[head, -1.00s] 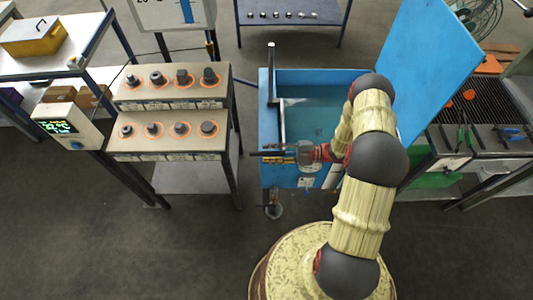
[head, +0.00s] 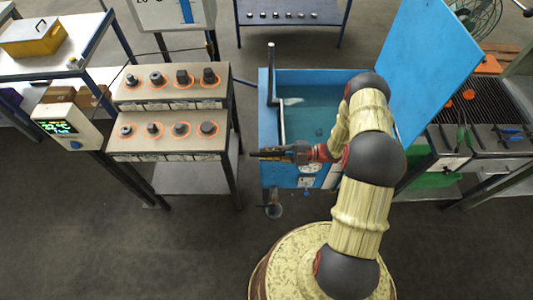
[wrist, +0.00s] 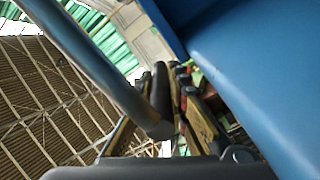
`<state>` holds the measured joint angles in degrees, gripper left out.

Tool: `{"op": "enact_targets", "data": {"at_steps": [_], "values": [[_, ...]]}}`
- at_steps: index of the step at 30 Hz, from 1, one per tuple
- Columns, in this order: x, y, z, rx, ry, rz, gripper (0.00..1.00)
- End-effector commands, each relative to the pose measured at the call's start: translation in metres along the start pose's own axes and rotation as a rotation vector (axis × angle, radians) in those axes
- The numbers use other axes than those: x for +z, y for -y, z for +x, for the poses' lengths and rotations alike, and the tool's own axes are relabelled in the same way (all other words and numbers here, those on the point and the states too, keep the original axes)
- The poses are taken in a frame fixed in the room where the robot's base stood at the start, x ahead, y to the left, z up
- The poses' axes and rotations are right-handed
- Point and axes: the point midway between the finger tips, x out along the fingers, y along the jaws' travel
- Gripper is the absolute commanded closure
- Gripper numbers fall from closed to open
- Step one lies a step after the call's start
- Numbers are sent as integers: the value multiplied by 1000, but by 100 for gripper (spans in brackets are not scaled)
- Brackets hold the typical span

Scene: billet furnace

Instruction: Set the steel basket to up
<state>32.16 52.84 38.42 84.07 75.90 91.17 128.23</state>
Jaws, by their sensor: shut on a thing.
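The blue tank (head: 265,125) stands open in front of me, with dark water inside. The steel basket cannot be made out beneath the surface. A grey bent bar (head: 272,75) rises at the tank's left side, and its lower part runs forward to my gripper. My gripper (head: 268,153) lies level over the tank's front left corner, pointing left. In the wrist view, a thick grey bar (wrist: 92,55) comes down to the fingers (wrist: 178,95). My gripper appears shut on this bar, though the contact itself is partly hidden.
The raised blue lid (head: 425,65) stands at the tank's right. A stepped bench with dark knobbed parts (head: 170,145) is close on the left, with a narrow gap to the tank. A grated table with tools (head: 480,125) stands at the right.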

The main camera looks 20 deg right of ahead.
Motion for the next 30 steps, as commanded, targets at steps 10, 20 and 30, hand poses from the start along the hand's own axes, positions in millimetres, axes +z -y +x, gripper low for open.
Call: {"op": "enact_targets", "data": {"at_steps": [10, 20, 30], "values": [[0, 1, 0, -1, 0, 2, 100], [0, 1, 0, -2, 0, 2, 100], [-23, -33, 0, 0, -1, 1, 100]]}}
